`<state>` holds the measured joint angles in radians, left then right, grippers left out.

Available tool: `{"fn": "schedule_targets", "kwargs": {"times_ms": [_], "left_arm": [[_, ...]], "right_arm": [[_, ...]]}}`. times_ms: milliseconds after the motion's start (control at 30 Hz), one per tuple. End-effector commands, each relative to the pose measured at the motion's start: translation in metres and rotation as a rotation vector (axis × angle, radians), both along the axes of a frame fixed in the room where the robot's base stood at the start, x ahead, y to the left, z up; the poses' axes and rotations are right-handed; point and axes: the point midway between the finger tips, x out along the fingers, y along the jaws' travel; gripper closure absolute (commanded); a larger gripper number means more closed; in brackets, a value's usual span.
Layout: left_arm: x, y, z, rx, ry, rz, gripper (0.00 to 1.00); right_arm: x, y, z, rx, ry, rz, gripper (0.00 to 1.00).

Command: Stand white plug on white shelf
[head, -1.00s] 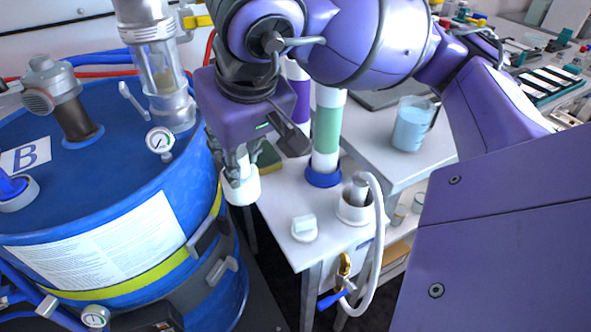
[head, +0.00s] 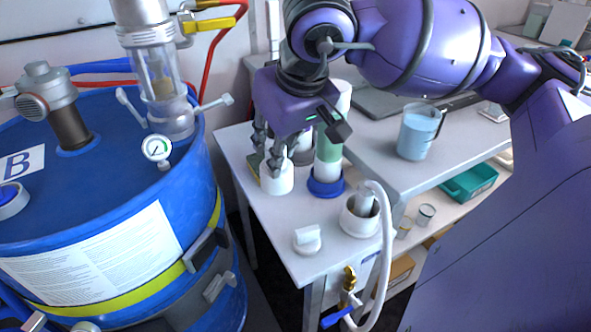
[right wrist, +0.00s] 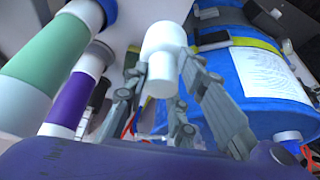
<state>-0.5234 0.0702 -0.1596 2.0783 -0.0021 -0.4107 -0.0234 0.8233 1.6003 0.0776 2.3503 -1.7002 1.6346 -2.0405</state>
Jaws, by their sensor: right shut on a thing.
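My right gripper (head: 279,158) is shut on a white plug (head: 277,181), a short wide cylinder held upright with its broad end down. The right wrist view shows the white plug (right wrist: 162,45) between the two fingers of the gripper (right wrist: 164,78), gripped by its narrower stem. In the head view the plug is over the white shelf (head: 262,220), near its left side; I cannot tell if it touches the surface. A second white plug-like piece (head: 307,240) stands on the shelf's front part. My left gripper is not in view.
A green-and-white tube in a blue base (head: 326,187) stands just right of the held plug. A white cup with a hose (head: 360,216) is at the shelf's right. A blue drum (head: 110,220) stands left, across a gap. The shelf's front left is clear.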

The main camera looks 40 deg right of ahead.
Motion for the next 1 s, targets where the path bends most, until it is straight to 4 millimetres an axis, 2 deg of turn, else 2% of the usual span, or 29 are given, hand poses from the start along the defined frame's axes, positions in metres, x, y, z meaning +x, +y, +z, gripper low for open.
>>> {"fn": "schedule_targets", "kwargs": {"times_ms": [300, 567, 733, 1000], "left_arm": [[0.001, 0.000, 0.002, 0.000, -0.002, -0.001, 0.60], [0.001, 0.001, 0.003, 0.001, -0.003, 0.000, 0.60], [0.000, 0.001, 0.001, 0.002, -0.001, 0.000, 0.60], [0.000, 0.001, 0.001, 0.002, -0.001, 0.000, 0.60]], "right_arm": [[0.009, -0.037, -0.045, 0.004, 0.006, -0.004, 1.00], [0.014, -0.052, -0.064, 0.003, 0.004, -0.002, 1.00], [0.014, -0.051, -0.088, 0.002, 0.003, -0.001, 1.00], [0.015, -0.051, -0.091, -0.001, -0.001, 0.000, 1.00]]}}
